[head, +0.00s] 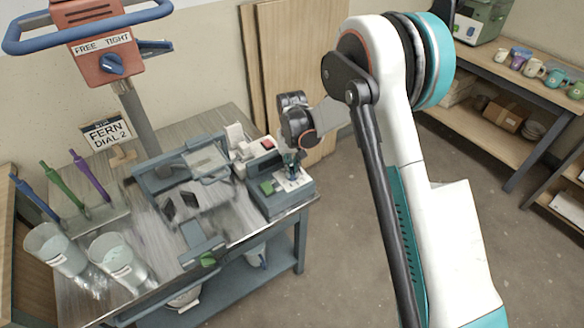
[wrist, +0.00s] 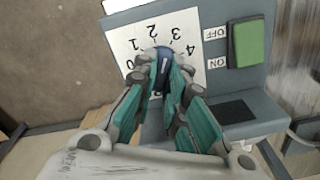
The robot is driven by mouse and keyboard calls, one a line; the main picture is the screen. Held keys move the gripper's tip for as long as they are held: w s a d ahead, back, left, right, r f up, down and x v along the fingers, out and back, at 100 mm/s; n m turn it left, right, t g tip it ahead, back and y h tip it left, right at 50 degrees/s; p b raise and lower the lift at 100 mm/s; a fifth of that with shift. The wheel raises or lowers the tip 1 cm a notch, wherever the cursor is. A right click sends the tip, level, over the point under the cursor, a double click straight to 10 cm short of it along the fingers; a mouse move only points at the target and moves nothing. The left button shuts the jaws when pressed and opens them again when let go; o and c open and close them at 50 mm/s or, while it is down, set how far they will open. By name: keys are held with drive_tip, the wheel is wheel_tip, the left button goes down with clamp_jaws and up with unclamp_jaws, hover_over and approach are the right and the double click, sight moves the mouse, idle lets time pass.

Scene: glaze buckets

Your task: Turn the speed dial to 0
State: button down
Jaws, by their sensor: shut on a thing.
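The speed dial (wrist: 162,53) is a small dark blue knob on a white plate (wrist: 127,52) with numbers around it; 1, 2, 3 and 4 show upside down in the wrist view. My gripper (wrist: 162,72) has its teal fingers on both sides of the knob, shut on it. The fingers hide much of the knob and some of the numbers, so I cannot tell which number it points to. In the head view my gripper (head: 291,160) reaches down onto the grey control box (head: 284,202) at the right end of the bench.
A green ON/OFF switch (wrist: 249,44) sits right beside the dial plate. A sign (head: 107,132) reads "FERN DIAL 2". An orange head with a FREE/TIGHT knob (head: 112,65) stands on a post. Buckets (head: 117,260) stand at the bench's left. The floor at right is clear.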

drive_tip(key=n, duration=0.5)
drive_tip(key=shift+a+n, duration=0.15)
drive_tip(key=shift+n, duration=0.15)
drive_tip(key=n, duration=0.5)
drive_tip(key=shift+s, duration=0.1)
drive_tip(key=n, duration=0.5)
drive_tip(key=shift+s+n+b, duration=0.1)
drive_tip(key=shift+n+b, duration=0.2)
drive_tip(key=shift+n, duration=0.1)
drive_tip(key=n, duration=0.5)
drive_tip(key=c, duration=1.6)
unclamp_jaws()
drive_tip(key=shift+c, duration=0.2)
drive_tip(key=shift+s, duration=0.1)
drive_tip(key=shift+r, duration=0.15)
